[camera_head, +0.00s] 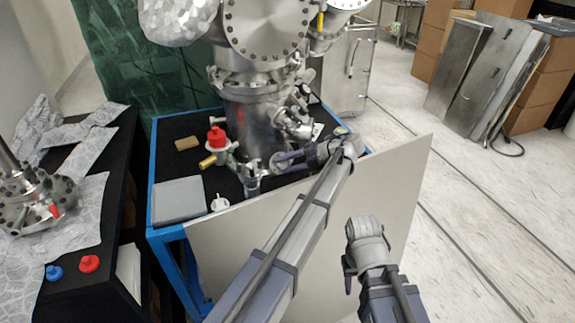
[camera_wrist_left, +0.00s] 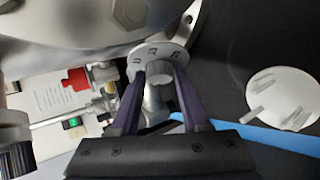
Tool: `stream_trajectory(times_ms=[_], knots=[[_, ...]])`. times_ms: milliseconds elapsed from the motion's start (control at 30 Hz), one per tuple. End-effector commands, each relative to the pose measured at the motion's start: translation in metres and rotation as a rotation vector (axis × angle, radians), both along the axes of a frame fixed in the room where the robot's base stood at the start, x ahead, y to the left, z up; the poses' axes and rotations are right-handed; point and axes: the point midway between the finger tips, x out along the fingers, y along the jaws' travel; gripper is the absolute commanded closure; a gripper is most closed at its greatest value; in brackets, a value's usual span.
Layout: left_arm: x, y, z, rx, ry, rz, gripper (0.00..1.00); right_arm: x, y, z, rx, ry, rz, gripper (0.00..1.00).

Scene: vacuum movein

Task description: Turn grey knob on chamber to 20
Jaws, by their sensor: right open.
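The chamber (camera_head: 247,120) is a shiny metal vessel on the cart. In the left wrist view, the grey knob (camera_wrist_left: 157,88) sticks out from a round dial plate (camera_wrist_left: 160,53) with small dark numbers that I cannot read. My left gripper (camera_head: 262,174) is at the chamber's lower right side; in the left wrist view its purple fingers (camera_wrist_left: 160,78) lie on either side of the knob. Whether they press on it is unclear. My right gripper (camera_head: 364,228) is open, low in front of the pale panel, away from the chamber; its fingertips are hard to see.
The blue-framed cart (camera_head: 152,188) carries a grey box (camera_head: 180,199), a small white dial piece (camera_head: 220,203) and a red-capped valve (camera_head: 216,137). A pale panel (camera_head: 385,205) stands at its front. A black side table (camera_head: 120,200) is left.

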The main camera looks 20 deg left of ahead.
Motion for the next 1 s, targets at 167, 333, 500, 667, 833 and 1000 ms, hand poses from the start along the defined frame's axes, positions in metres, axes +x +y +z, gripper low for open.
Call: stream_trajectory(times_ms=[167, 333, 500, 667, 833, 1000], knots=[[0.0, 0.0, 0.0, 0.0, -0.001, 0.0, 0.33, 0.0, 0.0, 0.0, 0.0, 0.0, 0.0, 0.58], [0.0, 0.0, 0.0, 0.0, -0.001, 0.0, 0.28, 0.0, 0.0, 0.0, 0.0, 0.0, 0.0, 0.58], [0.0, -0.001, 0.001, 0.001, -0.001, 0.0, 0.28, 0.0, 0.0, 0.001, 0.0, 0.0, 0.0, 0.58], [0.001, -0.01, 0.008, 0.0, -0.001, 0.0, 0.28, 0.0, 0.0, 0.008, 0.0, 0.0, 0.0, 0.58], [0.002, -0.032, 0.021, 0.0, -0.001, -0.002, 0.28, 0.0, 0.0, 0.021, 0.0, 0.0, 0.0, 0.58], [0.003, -0.057, 0.034, 0.0, -0.001, -0.002, 0.28, 0.0, 0.0, 0.034, 0.0, 0.0, 0.0, 0.58]])
